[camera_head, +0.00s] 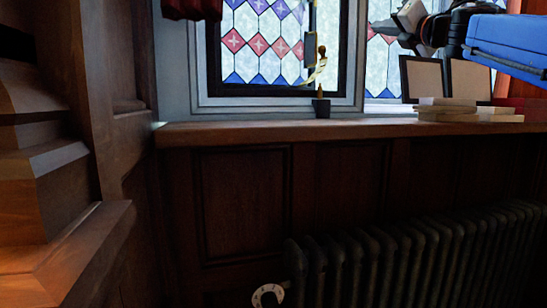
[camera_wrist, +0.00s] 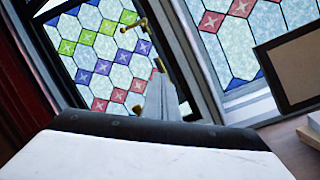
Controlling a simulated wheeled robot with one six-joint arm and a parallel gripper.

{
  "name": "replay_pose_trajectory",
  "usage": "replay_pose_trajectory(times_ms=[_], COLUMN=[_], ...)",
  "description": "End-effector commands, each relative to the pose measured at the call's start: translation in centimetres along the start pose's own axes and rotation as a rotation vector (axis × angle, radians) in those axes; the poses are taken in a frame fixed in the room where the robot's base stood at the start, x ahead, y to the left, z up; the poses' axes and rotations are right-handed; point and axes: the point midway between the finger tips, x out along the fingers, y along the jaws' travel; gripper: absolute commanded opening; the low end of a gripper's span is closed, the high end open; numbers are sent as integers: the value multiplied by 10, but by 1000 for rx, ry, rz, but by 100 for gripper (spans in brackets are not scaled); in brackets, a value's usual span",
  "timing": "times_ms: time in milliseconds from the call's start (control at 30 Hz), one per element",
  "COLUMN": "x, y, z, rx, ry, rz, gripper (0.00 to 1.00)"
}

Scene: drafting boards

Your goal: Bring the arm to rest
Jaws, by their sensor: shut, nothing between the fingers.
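My gripper (camera_head: 383,27) is at the upper right of the head view, at the end of my blue and black arm, which reaches in from the right edge. It is in the air in front of the leaded window, above the wooden sill. In the wrist view its grey fingers (camera_wrist: 160,97) are together, with nothing between them. They point toward the patterned window panes.
Picture frames (camera_head: 423,79) and stacked pale blocks (camera_head: 447,109) stand on the sill (camera_head: 260,131) below my arm. A small dark pot (camera_head: 321,107) is farther left. A dark radiator (camera_head: 420,255) stands below. Wooden panelling (camera_head: 115,60) borders the left.

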Motion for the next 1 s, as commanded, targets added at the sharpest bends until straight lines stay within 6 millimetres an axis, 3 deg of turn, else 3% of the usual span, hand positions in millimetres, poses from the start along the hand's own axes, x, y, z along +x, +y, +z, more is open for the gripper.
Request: replay_pose_trajectory(times_ms=[167,367,500,700,1000], x=[-44,-117,-168,-242,-359], y=[-39,-116,-162,-211,-248], z=[-13,-68,-121,-207,-345], rx=[395,885,1146,1449,1801], ry=[-168,-361,-463,-587,-756], rz=[-122,-338,-491,-715,-1086], gripper=[0,0,0,0,0])
